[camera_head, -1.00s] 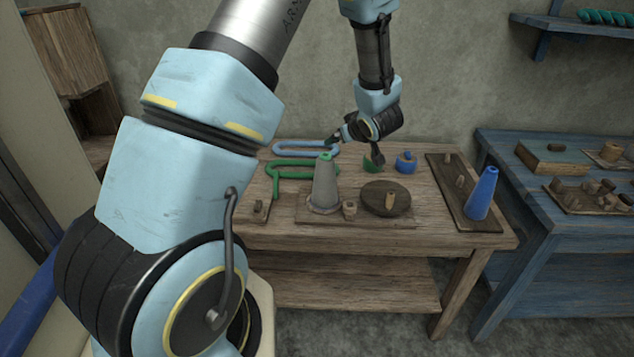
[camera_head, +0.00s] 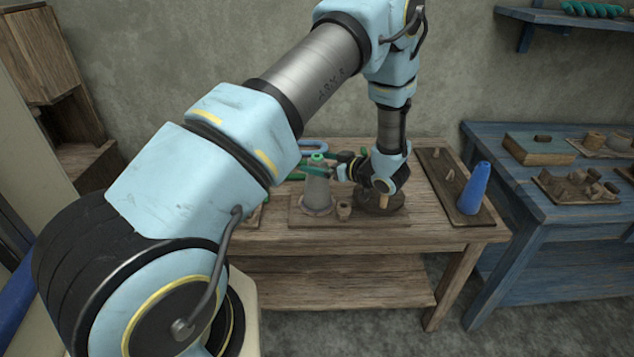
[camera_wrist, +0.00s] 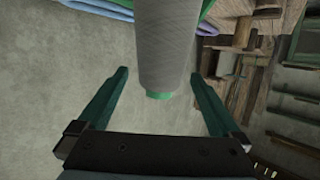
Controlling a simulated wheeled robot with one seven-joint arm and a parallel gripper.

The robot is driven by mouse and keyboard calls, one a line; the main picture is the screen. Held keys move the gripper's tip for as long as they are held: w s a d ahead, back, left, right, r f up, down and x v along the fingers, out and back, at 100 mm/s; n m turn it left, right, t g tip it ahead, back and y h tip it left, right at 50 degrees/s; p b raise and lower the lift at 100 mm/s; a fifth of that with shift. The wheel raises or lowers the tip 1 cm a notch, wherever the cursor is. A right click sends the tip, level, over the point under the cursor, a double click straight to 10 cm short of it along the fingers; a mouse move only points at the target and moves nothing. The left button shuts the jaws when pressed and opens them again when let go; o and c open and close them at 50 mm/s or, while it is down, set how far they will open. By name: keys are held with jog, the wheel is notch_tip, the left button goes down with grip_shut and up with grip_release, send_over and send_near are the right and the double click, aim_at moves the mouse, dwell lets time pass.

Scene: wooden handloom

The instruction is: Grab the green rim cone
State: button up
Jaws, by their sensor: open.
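The green rim cone (camera_head: 317,192) is grey with a green top rim and stands upright on a wooden board on the table. My gripper (camera_head: 338,171) is just right of its upper part, side-on. In the wrist view my gripper (camera_wrist: 160,73) is open, with a dark green finger on each side of the cone (camera_wrist: 166,45). The green rim end lies between the fingers, with a visible gap on both sides. The cone's lower part runs out of the top of that view.
A small wooden spool (camera_head: 344,211) stands right of the cone. A dark round disc (camera_head: 396,202) is partly hidden under my wrist. A blue cone (camera_head: 474,188) stands on a board at the table's right. A blue table (camera_head: 540,190) is farther right.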

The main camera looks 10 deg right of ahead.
jog(key=p+x, duration=0.2)
jog(key=x, duration=0.1)
jog(key=shift+w+a, duration=0.25)
jog(key=shift+w+a+f, duration=0.1)
jog(key=shift+w+f, duration=0.1)
jog(key=shift+w, duration=0.05)
grip_shut()
dwell(0.5)
